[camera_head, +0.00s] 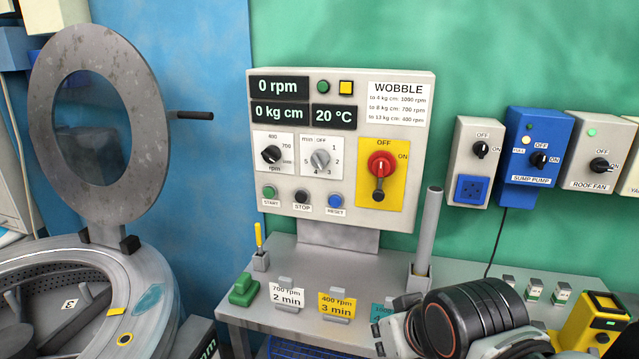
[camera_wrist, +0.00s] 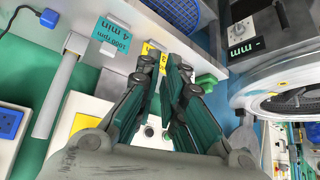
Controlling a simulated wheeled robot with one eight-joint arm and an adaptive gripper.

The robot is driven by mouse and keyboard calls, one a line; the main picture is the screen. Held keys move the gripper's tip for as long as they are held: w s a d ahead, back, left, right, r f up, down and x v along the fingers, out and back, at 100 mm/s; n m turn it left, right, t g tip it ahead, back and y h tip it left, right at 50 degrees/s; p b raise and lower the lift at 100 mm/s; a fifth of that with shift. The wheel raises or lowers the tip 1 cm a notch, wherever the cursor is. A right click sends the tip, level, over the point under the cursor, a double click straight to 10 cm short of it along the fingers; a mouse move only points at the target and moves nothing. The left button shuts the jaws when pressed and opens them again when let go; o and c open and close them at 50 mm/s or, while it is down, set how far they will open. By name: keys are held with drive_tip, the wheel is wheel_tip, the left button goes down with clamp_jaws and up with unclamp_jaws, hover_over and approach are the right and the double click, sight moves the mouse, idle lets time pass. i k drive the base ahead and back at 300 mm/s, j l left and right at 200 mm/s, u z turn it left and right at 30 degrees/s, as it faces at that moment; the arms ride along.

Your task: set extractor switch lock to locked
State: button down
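The extractor switch is a red rotary knob (camera_head: 382,164) on a yellow plate (camera_head: 369,196) at the right of the grey control panel. OFF is printed above the knob and ON to its right; its pointer is too small to read surely. A small dark lock piece (camera_head: 379,195) hangs just below the knob. My gripper (camera_wrist: 163,68) shows in the wrist view with its two fingers a little apart and nothing between them. In the head view it is low, in front of the bench, below and right of the switch; its fingertips are unclear there.
A grey post (camera_head: 427,232) stands on the bench (camera_head: 300,258) right of the panel. Label stands (camera_head: 337,305), a green block (camera_head: 243,289) and a yellow box (camera_head: 594,322) line the bench. The open drum lid (camera_head: 143,130) is at left. Room before the switch is clear.

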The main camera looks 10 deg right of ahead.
sight(378, 196)
drive_tip(key=k+l+z, duration=0.1)
drive_tip(key=l, duration=0.35)
drive_tip(key=k+l+z, duration=0.1)
drive_tip(key=l, duration=0.35)
drive_tip(key=k+l+z, duration=0.1)
drive_tip(key=l, duration=0.25)
